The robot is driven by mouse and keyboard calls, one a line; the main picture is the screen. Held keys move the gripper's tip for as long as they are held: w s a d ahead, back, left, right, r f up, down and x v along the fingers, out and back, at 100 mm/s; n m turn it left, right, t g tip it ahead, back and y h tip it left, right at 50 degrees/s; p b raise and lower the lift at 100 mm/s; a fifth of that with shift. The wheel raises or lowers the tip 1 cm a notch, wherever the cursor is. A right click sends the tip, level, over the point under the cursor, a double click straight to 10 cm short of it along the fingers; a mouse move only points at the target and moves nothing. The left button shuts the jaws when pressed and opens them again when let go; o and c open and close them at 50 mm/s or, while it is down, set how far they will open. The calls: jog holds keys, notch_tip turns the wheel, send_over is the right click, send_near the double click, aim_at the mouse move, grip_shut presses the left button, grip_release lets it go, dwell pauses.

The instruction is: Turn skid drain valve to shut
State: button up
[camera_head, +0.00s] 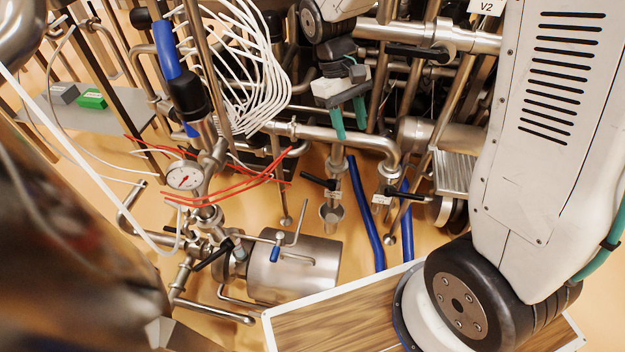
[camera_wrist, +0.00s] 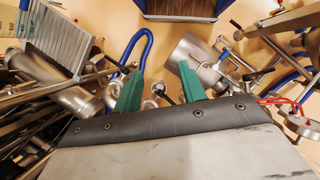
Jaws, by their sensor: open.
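My gripper (camera_head: 351,129) has two green fingers, spread apart and empty. It hangs above the pipework in the middle of the head view. Below it is a steel valve (camera_head: 331,212) with a black lever (camera_head: 318,181) pointing up and left. To its right is a second valve with a black lever (camera_head: 412,197) and a small pale tag (camera_head: 381,199). No readable label shows which is the skid drain valve. In the wrist view the gripper (camera_wrist: 160,72) frames a small black lever (camera_wrist: 163,94) between its fingers, apparently without contact; the valve body is partly hidden.
A horizontal steel pipe (camera_head: 335,134) runs just below my gripper. Blue hoses (camera_head: 366,215) drop to the floor beside the valves. A steel cylinder (camera_head: 295,268), a pressure gauge (camera_head: 184,176) and red cables stand left. Open orange floor lies below.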

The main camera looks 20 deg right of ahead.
jog(key=w+a+f+n+h, duration=0.1)
jog(key=w+f, duration=0.3)
jog(key=f, duration=0.3)
jog(key=w+a+f+n, duration=0.1)
jog(key=w+f, duration=0.4)
jog(key=f, duration=0.2)
jog(key=n+h, duration=0.1)
jog(key=n, duration=0.3)
send_over(310, 175)
jog(key=s, duration=0.5)
notch_tip(310, 175, down, 20)
jog(key=shift+w+a+f+n, duration=0.3)
jog(key=shift+w+f, duration=0.1)
jog(key=shift+f, duration=0.15)
jog(key=shift+w+a+f+n, duration=0.3)
jog(key=shift+w+f, duration=0.1)
jog(key=shift+f, duration=0.15)
jog(key=w, duration=0.1)
jog(key=w+n+t, duration=0.1)
jog(key=w, duration=0.1)
jog(key=w+t, duration=0.1)
jog(key=shift+w+a+r, duration=0.2)
jog(key=shift+w+a, duration=0.05)
jog(key=shift+w, duration=0.05)
jog(key=shift+n, duration=0.3)
jog(key=shift+x, duration=3.95)
grip_shut()
